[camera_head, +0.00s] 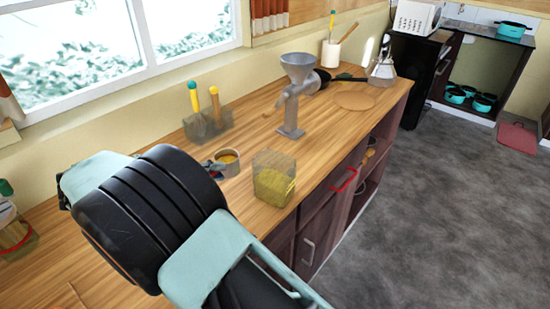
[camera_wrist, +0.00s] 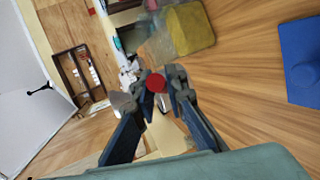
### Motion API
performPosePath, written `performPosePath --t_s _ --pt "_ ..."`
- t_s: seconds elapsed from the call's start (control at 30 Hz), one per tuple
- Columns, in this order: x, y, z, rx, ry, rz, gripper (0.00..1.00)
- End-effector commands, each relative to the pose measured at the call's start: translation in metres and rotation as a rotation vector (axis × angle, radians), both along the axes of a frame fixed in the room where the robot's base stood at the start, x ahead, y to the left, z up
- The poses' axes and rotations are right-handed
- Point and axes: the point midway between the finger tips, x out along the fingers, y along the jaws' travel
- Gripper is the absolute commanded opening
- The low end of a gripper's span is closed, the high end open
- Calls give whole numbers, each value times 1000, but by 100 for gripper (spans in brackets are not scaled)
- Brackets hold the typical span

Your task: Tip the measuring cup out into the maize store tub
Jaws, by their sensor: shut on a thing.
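The measuring cup (camera_head: 229,157) is a small metal cup with yellow contents, roughly upright in the head view. My gripper (camera_head: 213,168) is at its left side, partly hidden behind my arm. In the wrist view my gripper (camera_wrist: 157,88) is shut on a red round-ended piece, which looks like the cup's handle; the cup's bowl is not clear there. The maize store tub (camera_head: 273,178) is a clear box with yellow-green contents, right of and nearer than the cup. It also shows in the wrist view (camera_wrist: 190,28). I cannot tell how far the cup is above the counter.
A grey grinder (camera_head: 292,105) stands behind the tub. A clear holder (camera_head: 208,124) with green- and yellow-topped utensils stands against the window wall. A round board (camera_head: 355,100) and kettle (camera_head: 383,67) are farther back. A blue flat object (camera_wrist: 302,55) lies right in the wrist view.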

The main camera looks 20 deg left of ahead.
Motion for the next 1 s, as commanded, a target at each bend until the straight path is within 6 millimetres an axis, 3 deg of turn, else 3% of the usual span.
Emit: performPosePath --t_s 0.67,1.0 --pt "10 -19 14 166 83 -5 0" --pt "19 -38 59 316 161 -5 0"
